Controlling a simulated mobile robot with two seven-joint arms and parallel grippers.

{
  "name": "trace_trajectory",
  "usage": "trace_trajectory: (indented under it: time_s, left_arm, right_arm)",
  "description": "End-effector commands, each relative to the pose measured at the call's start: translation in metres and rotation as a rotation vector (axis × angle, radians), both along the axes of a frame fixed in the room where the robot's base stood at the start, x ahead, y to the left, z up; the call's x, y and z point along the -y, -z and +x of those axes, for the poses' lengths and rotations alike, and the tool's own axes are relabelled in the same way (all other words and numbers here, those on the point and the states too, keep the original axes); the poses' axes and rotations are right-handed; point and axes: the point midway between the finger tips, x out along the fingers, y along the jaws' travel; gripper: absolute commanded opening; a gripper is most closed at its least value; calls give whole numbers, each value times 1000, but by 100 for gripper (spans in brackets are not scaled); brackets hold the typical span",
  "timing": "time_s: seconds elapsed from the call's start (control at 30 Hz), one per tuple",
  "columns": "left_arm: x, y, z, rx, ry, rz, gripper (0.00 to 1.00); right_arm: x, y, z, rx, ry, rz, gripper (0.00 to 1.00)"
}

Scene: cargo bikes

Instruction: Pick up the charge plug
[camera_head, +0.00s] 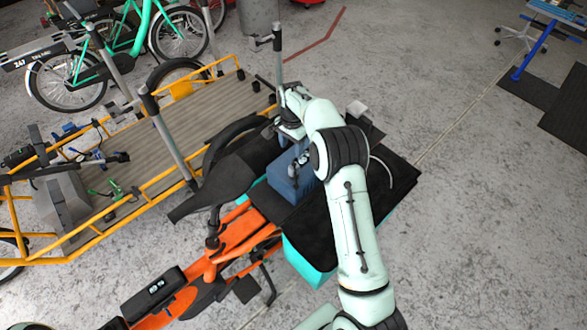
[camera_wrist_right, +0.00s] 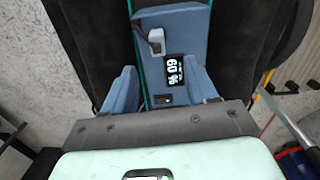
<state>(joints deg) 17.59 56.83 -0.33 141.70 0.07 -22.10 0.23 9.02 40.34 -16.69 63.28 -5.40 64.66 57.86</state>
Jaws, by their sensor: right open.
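A small pale grey plug-like piece with a dark lower part, likely the charge plug (camera_wrist_right: 155,40), sits on a blue box (camera_wrist_right: 185,25) in the right wrist view. Beside it is a black display reading 60 % (camera_wrist_right: 175,69), with a small dark socket (camera_wrist_right: 165,99) below. My right gripper (camera_wrist_right: 158,78) is open, its two blue-grey fingers apart on either side of the display area. The plug-like piece lies beyond the fingertips, and nothing is held. In the head view the blue box (camera_head: 286,183) is partly hidden by my right arm. My left gripper is not in view.
The box sits on a black-topped cargo box with turquoise sides (camera_head: 308,262) on an orange bike (camera_head: 235,235). A yellow-railed cargo bed (camera_head: 190,115) stands left. A pale cable (camera_head: 384,166) curves over the black top.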

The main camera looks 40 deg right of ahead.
Motion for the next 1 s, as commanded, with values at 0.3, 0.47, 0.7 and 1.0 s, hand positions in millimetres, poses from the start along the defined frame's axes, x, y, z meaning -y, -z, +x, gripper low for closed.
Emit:
trace_trajectory:
  time_s: [0.3,0.47,0.7,1.0]
  left_arm:
    - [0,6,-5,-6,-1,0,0]
    - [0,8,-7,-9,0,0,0]
    - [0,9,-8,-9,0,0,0]
    - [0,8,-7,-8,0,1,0]
  right_arm:
    - [8,10,0,-8,57,-12,57]
    - [8,40,1,-6,56,-12,57]
    - [8,59,1,-3,55,-13,57]
    - [6,100,-2,-3,55,-12,57]
